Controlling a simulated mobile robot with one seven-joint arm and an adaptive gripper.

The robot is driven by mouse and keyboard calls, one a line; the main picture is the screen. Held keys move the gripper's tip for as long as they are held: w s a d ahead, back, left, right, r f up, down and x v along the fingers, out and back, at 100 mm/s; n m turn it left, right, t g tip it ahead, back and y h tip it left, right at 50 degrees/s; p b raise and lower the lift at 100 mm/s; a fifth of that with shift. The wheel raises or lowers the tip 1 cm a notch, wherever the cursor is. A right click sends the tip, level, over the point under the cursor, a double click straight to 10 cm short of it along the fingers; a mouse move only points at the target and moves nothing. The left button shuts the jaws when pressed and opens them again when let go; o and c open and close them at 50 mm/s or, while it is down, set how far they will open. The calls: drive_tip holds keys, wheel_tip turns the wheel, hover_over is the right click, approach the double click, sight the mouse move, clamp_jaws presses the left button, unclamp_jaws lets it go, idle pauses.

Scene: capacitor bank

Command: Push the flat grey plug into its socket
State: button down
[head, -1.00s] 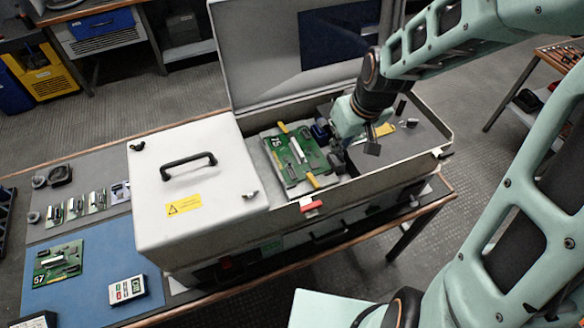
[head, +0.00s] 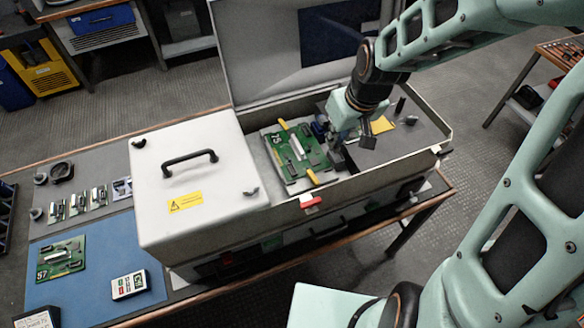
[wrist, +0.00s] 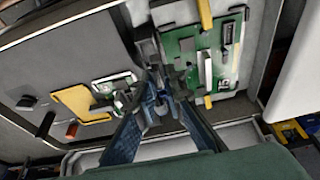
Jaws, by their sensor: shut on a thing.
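My gripper (head: 342,150) reaches down into the open case, beside the right edge of a green circuit board (head: 289,160). In the wrist view, my gripper's fingers (wrist: 156,90) are closed together on a small dark grey piece, the flat grey plug (wrist: 153,72), mostly hidden by the fingers. The green board also shows in the wrist view (wrist: 214,60), right beside the fingertips. The socket cannot be told apart from the dark parts near the fingertips, and whether the plug touches it cannot be told.
The case's front wall (head: 370,178) rises close in front of my gripper. A yellow piece (head: 382,124) and small dark parts lie right of it. A closed white cover (head: 190,220) with a black handle stands left. Yellow levers (head: 312,177) stand on the board.

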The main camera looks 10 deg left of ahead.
drive_tip(key=shift+s+a+b, duration=0.85)
drive_tip(key=shift+s+a, duration=0.15)
drive_tip(key=shift+a, duration=0.55)
drive_tip(key=shift+s+a+b, duration=0.8)
drive_tip(key=shift+s+a, duration=0.2)
drive_tip(key=shift+a, duration=0.5)
drive_tip(key=shift+s+a+b, duration=0.85)
drive_tip(key=shift+s+a, duration=0.15)
drive_tip(key=shift+a, duration=0.55)
drive_tip(key=shift+f, duration=0.15)
drive_tip(key=shift+f+b, duration=0.75)
drive_tip(key=shift+b, duration=0.05)
drive_tip(key=shift+f+b, duration=0.65)
drive_tip(key=shift+f, duration=0.05)
drive_tip(key=c, duration=1.9)
unclamp_jaws()
drive_tip(key=shift+c, duration=0.2)
drive_tip(key=shift+r, duration=0.15)
